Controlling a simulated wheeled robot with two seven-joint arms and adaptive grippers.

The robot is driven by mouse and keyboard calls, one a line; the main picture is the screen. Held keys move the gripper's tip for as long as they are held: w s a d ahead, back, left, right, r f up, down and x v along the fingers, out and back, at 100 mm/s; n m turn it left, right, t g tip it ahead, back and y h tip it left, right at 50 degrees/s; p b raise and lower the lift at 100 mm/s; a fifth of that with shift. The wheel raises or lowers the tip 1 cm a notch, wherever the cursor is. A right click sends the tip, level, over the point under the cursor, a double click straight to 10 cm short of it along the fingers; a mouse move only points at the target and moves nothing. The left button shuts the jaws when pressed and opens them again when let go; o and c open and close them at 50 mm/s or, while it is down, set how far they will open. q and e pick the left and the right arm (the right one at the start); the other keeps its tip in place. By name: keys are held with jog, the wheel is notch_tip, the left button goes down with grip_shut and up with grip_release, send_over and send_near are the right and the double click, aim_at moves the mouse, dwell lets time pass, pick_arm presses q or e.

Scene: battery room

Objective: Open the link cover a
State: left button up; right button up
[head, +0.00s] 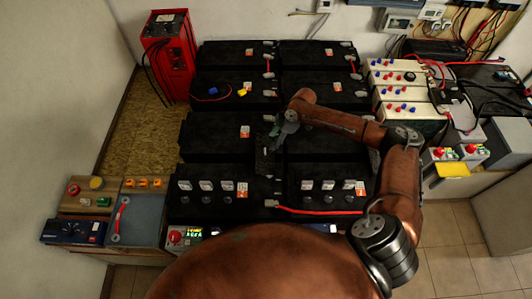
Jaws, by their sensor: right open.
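Several black batteries stand in rows in the middle of the head view. A dark narrow piece (263,162), which looks like link cover a, lies between the two batteries of the third row. It is black on black, and I cannot tell whether it is lifted. My right gripper (272,141) points down at the far end of this piece, with its fingers apart. I cannot tell whether they touch it. My left gripper is not in view.
A red device (168,58) stands at the back left. White boxes with knobs (408,98) and cables stand on the right. A red cable (318,211) runs along the front batteries. A blue-grey box (137,215) stands front left. The chipboard surface (146,125) is mostly clear.

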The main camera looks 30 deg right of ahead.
aim_at(266, 151)
jog(key=shift+x, duration=4.2)
jog(key=shift+s+d, duration=0.1)
jog(key=shift+c, duration=0.4)
grip_shut()
